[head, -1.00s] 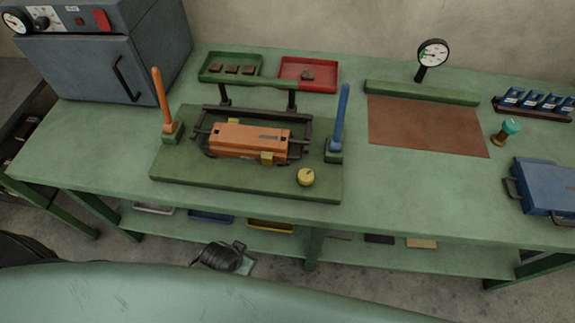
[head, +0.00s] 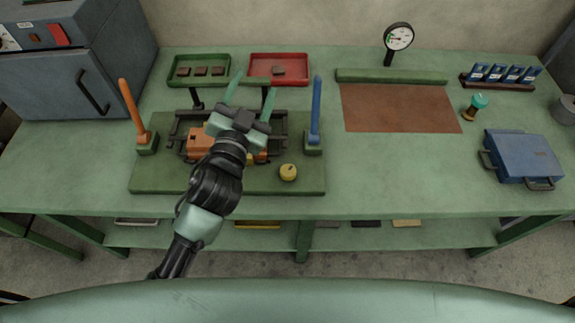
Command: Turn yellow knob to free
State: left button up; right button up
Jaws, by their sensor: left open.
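The yellow knob (head: 288,172) sits on the front right of the green base plate (head: 228,184) of the roll fixture. An orange block (head: 200,143) lies between the dark rails of the fixture, partly hidden by my arm. An orange lever (head: 132,112) stands at the fixture's left and a blue lever (head: 316,108) at its right. My left gripper (head: 251,95) is open and empty over the fixture, its fingers pointing to the back of the table. It is up and to the left of the knob, apart from it. My right gripper is not in view.
Behind the fixture are a green tray (head: 174,83) and a red tray (head: 303,82) with small brown pieces. A dial gauge (head: 398,38), a brown mat (head: 400,108) and a blue case (head: 522,157) are to the right. The bench right of the knob is clear.

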pick_arm(q)
jog(key=s+d+r+m+g+h, duration=0.3)
jog(key=d+r+m+h, duration=0.4)
jog(key=d+m+h, duration=0.15)
jog(key=s+d+r+m+g+h, duration=0.3)
jog(key=d+r+m+h, duration=0.3)
jog(key=d+m+h, duration=0.3)
jog(key=s+d+f+m+g, duration=0.3)
jog(key=s+d+m+g, duration=0.5)
jog(key=m+g, duration=0.35)
jog(key=m+y, duration=0.6)
jog(key=y, duration=1.5)
send_over(288, 170)
jog(key=shift+g, duration=0.25)
notch_tip(288, 170, down, 21)
jog(key=shift+d+f, duration=0.1)
jog(key=shift+f, duration=0.3)
notch_tip(288, 170, down, 6)
jog(key=shift+f+p, duration=0.1)
jog(key=shift+p, duration=0.9)
jog(key=shift+f, duration=0.55)
